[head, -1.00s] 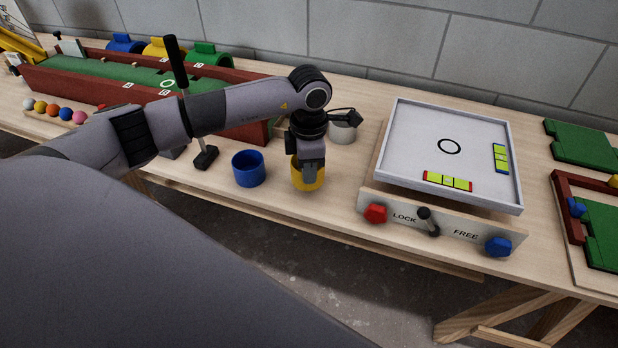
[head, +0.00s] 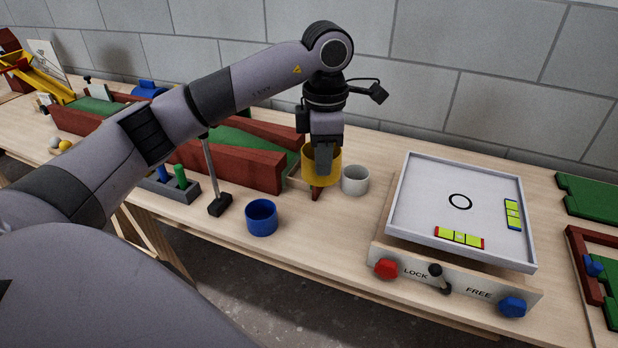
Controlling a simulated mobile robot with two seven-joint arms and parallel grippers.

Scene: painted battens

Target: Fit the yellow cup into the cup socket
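The yellow cup (head: 309,168) is held up off the table, in front of the near right end of the green lane with red-brown walls. My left gripper (head: 324,165) points down with one finger in front of the cup's near wall; it looks shut on the wall. The far finger is hidden inside or behind the cup. I cannot clearly make out the cup socket; the held cup covers part of the lane's end. My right gripper is not in view.
A white cup (head: 355,180) stands just right of the held cup. A blue cup (head: 261,217) stands nearer the front edge. A tilt tray (head: 459,203) with a LOCK/FREE lever (head: 436,276) is to the right.

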